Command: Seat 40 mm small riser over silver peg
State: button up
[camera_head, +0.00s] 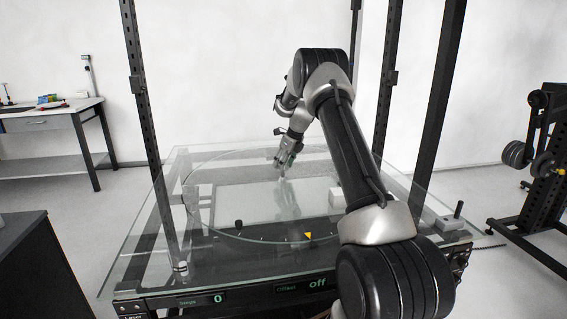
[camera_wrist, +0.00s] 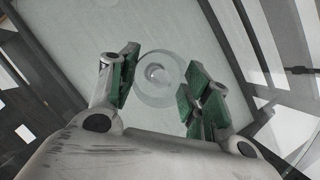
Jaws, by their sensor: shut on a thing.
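My gripper (camera_wrist: 162,72) points down over the turntable's glass, with green pads on both fingers. It is shut on a pale, round, ring-like piece, which I take to be the small riser (camera_wrist: 143,88), seen end-on between the pads. A lighter crescent shows inside its opening. In the head view my gripper (camera_head: 287,158) is above the middle of the glass disc (camera_head: 215,225), with the small riser hardly discernible at its tips. I cannot make out the silver peg for certain, nor whether the riser touches anything below.
Dark metal posts (camera_head: 147,130) rise around the glass table (camera_head: 135,245). Small black pieces (camera_head: 238,225) and a yellow marker (camera_head: 308,236) are near the disc's front. A box with a joystick (camera_head: 445,221) stands at the right. A workbench (camera_head: 50,118) is far left.

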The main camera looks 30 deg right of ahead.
jog(key=shift+f, duration=1.7)
jog(key=o, duration=1.1)
jog(key=shift+o, duration=0.2)
jog(key=v, duration=1.2)
